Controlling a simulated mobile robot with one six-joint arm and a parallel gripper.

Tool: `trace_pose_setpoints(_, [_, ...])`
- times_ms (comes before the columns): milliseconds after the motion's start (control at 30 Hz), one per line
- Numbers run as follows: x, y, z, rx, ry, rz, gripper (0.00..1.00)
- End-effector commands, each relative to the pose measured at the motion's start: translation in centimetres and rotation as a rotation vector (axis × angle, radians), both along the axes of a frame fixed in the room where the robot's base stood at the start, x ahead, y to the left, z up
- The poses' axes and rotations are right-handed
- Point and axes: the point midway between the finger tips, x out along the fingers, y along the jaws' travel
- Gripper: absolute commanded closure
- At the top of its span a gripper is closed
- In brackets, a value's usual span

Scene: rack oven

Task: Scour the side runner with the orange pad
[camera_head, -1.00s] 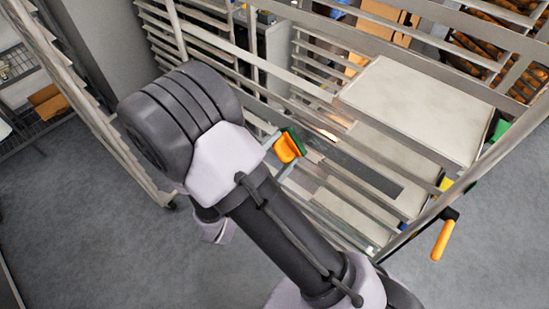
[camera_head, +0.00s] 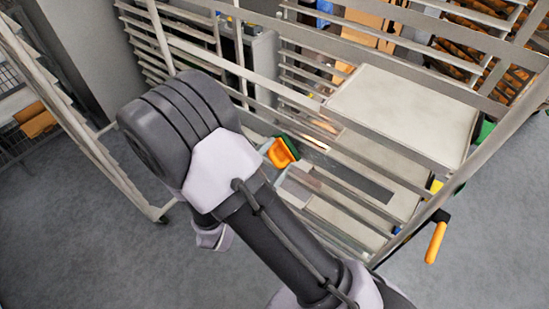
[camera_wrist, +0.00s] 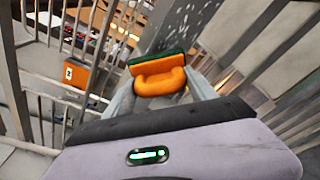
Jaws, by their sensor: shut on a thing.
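The orange pad (camera_head: 281,152) with a dark green scouring face is in my gripper. It also shows in the wrist view (camera_wrist: 160,81), held between the two grey fingers, green face pointing away from me. My gripper (camera_wrist: 158,88) is shut on the pad. In the head view my arm covers most of the gripper, and only the pad and a fingertip show. The rack's side runners (camera_head: 355,152) are pale metal rails just beyond and to the right of the pad. I cannot tell whether the pad touches a runner, or which runner is meant.
Pale trays (camera_head: 405,110) sit in the rack to the right. An orange handle (camera_head: 436,242) sticks out near the rack's front post. Another rack (camera_head: 95,140) stands at the left. Grey floor is clear at lower left. An orange box (camera_wrist: 77,73) shows in the wrist view.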

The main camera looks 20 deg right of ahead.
Motion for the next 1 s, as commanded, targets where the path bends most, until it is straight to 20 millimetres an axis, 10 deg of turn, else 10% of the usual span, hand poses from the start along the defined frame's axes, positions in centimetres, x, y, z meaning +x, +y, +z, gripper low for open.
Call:
trace_pose_setpoints(733, [0.7,-1.1,0.0,-0.001,0.000,-0.001,0.67])
trace_pose_setpoints(1000, [-1.7,-2.7,-0.1,-0.001,0.001,0.000,0.67])
